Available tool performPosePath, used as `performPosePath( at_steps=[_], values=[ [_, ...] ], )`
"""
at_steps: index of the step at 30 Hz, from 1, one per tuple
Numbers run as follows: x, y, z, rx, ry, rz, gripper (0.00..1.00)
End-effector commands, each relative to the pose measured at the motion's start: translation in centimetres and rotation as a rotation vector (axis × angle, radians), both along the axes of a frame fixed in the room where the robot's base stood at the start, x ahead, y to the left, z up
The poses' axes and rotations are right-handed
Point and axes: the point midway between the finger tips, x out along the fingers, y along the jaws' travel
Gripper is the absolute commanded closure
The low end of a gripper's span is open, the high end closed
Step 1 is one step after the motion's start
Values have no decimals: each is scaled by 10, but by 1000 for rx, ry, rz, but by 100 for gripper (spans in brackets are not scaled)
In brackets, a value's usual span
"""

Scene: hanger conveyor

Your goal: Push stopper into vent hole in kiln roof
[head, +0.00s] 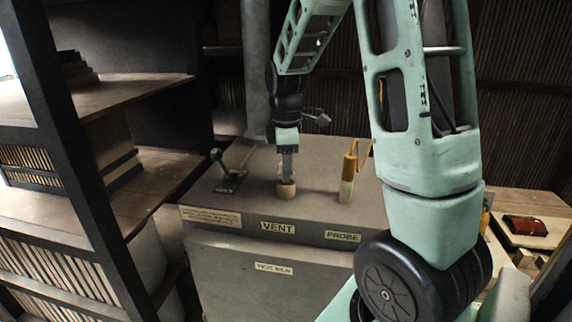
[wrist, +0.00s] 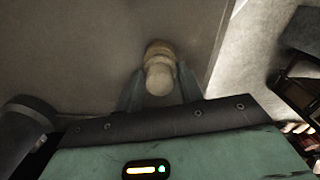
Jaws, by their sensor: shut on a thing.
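The stopper (head: 286,188) is a pale tan plug at the kiln roof, just behind the VENT label. In the wrist view the stopper (wrist: 158,70) stands between my two fingers, its rounded end showing. My gripper (head: 287,178) points down and is shut on the stopper; it also shows in the wrist view (wrist: 158,92). The kiln (head: 318,205) is a grey box with a flat roof, marked VENT, PROBE and TEST KILN. The vent hole is hidden under the stopper and gripper. I cannot tell how deep the stopper sits in it.
A yellow-handled probe (head: 349,170) stands upright on the roof right of the stopper. A lever with a dark knob (head: 222,165) is on the left. A shelf rack (head: 75,130) stands left of the kiln. A red object (head: 525,226) lies on a board at the right.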

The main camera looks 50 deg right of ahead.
Motion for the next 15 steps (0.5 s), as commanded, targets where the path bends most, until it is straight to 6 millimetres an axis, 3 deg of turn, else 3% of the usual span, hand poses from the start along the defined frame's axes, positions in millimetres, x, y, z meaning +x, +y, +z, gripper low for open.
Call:
performPosePath(
  at_steps=[15],
  values=[
    [0,0,-6,0,0,0,86]
  ],
)
